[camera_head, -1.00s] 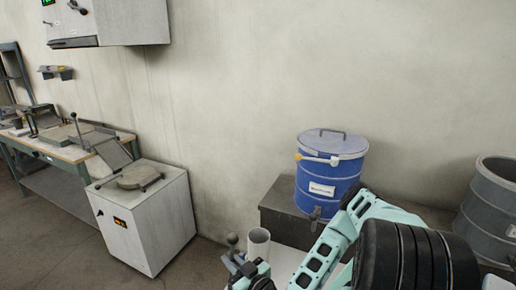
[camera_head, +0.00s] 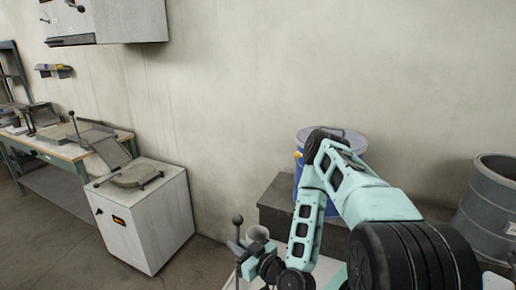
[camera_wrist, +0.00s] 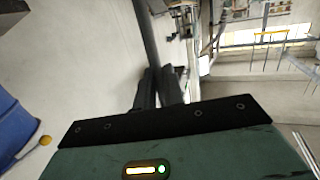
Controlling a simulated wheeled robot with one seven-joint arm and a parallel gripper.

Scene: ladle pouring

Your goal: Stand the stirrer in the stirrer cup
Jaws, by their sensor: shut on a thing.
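The stirrer is a thin dark rod with a round knob (camera_head: 238,219) on top. It stands roughly upright in the head view. In the wrist view its grey shaft (camera_wrist: 147,35) runs up from between the fingers. My gripper (camera_head: 239,248) is shut on the stirrer below the knob; the fingers also show in the wrist view (camera_wrist: 158,88). I cannot tell where the stirrer's lower end is relative to the cup.
A grey bin (camera_head: 488,205) stands at right. A white cabinet (camera_head: 150,222) and workbench (camera_head: 70,152) stand at left.

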